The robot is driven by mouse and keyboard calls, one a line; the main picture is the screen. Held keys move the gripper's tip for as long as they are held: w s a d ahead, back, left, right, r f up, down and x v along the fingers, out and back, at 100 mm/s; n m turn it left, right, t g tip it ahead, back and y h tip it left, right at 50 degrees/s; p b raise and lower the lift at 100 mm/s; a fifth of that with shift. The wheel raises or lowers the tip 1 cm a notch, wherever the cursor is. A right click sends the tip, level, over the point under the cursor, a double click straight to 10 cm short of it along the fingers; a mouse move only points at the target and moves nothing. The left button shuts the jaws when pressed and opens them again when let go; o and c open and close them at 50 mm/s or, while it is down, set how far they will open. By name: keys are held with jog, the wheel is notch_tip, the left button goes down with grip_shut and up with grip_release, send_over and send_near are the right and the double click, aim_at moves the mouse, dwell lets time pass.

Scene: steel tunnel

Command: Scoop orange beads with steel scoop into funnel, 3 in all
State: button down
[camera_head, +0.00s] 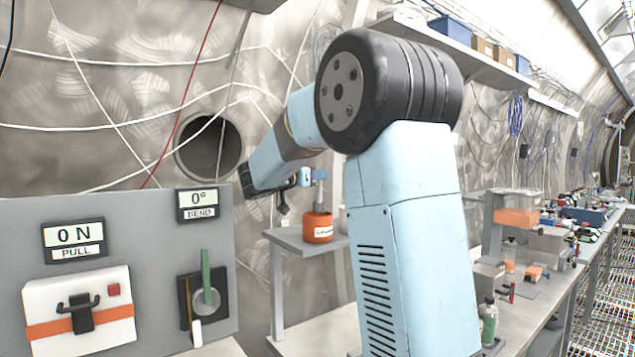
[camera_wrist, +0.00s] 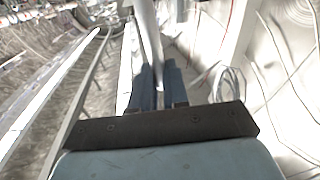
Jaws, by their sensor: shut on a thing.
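My gripper (camera_head: 313,176) is at the end of my blue arm, over a small grey stand. Its blue fingers also show in the wrist view (camera_wrist: 158,88), shut on a pale steel shaft (camera_wrist: 149,35), which I take to be the scoop's handle. In the head view the steel scoop (camera_head: 319,194) hangs upright from the fingers, its lower end at the mouth of an orange pot (camera_head: 317,228) with a white label. I cannot tell whether it is inside the pot or whether it carries beads. Loose beads and the funnel cannot be made out.
The grey stand (camera_head: 285,240) bears the orange pot and a pale object partly behind it. A clear bin with orange contents (camera_head: 517,213) and a cluttered bench lie right. A shelf (camera_head: 470,62) runs above.

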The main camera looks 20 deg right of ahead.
jog(key=shift+r, duration=1.55)
